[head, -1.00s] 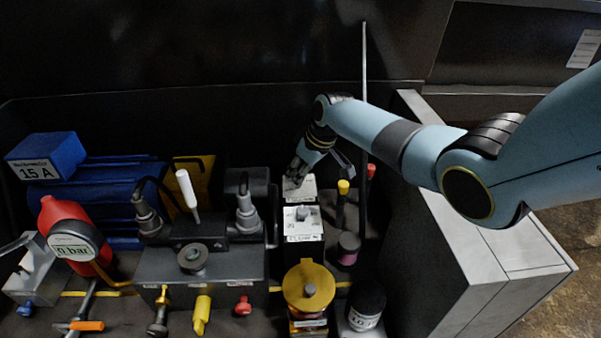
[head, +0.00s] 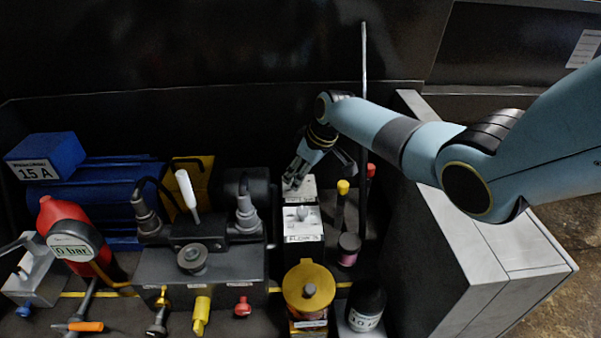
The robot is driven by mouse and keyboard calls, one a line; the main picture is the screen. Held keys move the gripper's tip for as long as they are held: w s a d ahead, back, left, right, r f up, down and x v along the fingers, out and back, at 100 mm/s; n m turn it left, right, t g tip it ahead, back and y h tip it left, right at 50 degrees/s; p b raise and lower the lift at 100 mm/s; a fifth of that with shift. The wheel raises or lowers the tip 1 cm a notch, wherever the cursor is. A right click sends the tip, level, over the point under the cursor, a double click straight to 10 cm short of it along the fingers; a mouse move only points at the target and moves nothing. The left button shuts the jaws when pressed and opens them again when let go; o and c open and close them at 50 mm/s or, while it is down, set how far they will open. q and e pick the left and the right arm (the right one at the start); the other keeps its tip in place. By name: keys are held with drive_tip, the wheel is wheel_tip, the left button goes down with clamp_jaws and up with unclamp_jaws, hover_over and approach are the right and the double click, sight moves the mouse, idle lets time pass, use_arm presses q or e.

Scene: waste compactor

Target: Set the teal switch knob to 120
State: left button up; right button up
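I cannot make out a teal switch knob in the head view. My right gripper (head: 321,178) points down over the back of a row of boxes, with its fingers spread apart. Its left finger hangs over a white-topped box (head: 304,193), and its right finger is to the right of that box. Whether a finger touches anything is not clear. In front stands another white-topped box (head: 303,222) with a small grey knob and lettering too small to read. My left gripper is not in view.
A yellow round dial (head: 308,285) and a black jar (head: 367,305) stand in front. A thin upright rod (head: 364,90) and yellow-topped (head: 343,187) and red-topped (head: 371,170) posts stand close right of the gripper. A dark block with cables (head: 205,265) is at left.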

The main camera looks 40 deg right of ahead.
drive_tip(key=v, duration=1.2)
idle(0.5)
